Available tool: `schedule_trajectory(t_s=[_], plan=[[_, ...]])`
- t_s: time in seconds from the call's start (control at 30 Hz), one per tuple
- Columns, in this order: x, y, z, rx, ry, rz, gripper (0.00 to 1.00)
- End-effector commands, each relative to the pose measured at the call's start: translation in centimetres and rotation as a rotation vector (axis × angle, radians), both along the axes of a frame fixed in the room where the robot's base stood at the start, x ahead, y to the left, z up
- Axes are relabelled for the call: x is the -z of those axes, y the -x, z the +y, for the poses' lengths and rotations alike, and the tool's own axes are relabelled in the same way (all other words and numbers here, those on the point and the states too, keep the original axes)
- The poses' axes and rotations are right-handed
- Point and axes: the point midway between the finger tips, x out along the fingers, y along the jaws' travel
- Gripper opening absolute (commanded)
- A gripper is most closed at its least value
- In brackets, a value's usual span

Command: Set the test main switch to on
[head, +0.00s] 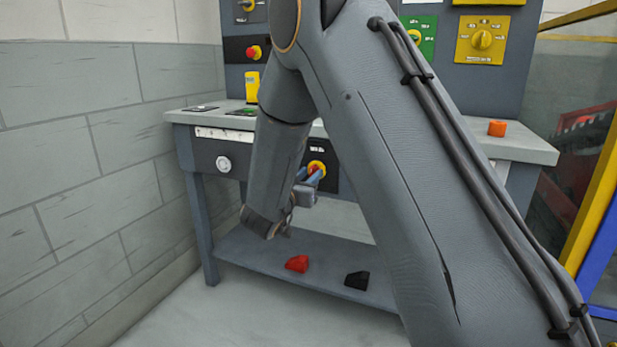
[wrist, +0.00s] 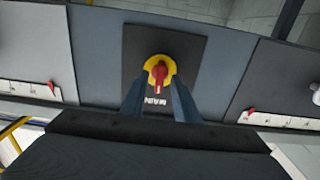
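The test main switch is a red rotary knob on a round yellow plate (head: 317,166), set in a black panel (head: 333,173) on the bench front. In the wrist view the red knob (wrist: 159,75) stands roughly upright in the picture on its yellow plate (wrist: 148,66), with a white label partly hidden below it. My gripper (head: 312,176) is right in front of the switch. In the wrist view my gripper's (wrist: 158,82) two blue fingers are apart, one on each side of the knob. I cannot tell whether they touch it.
The bench top (head: 520,145) is above the switch, with an orange block (head: 497,128) at right. A red piece (head: 297,264) and a black piece (head: 357,280) lie on the lower shelf (head: 250,255). A block wall (head: 90,150) stands left, a yellow post (head: 592,200) right.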

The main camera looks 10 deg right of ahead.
Motion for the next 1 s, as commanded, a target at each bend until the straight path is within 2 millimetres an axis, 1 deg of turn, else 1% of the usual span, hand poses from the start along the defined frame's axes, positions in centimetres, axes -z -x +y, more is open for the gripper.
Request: schedule_trajectory(t_s=[0.03, 0.1, 0.2, 0.47, 0.67, 0.87, 1.0], plan=[[-0.01, 0.01, 0.01, 0.000, 0.000, 0.000, 0.26], [-0.01, 0.02, 0.00, 0.000, 0.000, 0.000, 0.15], [-0.01, 0.02, 0.02, 0.000, 0.000, 0.000, 0.00], [-0.02, 0.02, 0.08, -0.001, -0.007, -0.005, 0.00], [-0.04, 0.04, 0.09, -0.002, -0.054, -0.039, 0.00], [-0.08, 0.08, 0.08, -0.003, -0.162, -0.118, 0.00], [-0.09, 0.10, 0.06, -0.003, -0.264, -0.193, 0.00]])
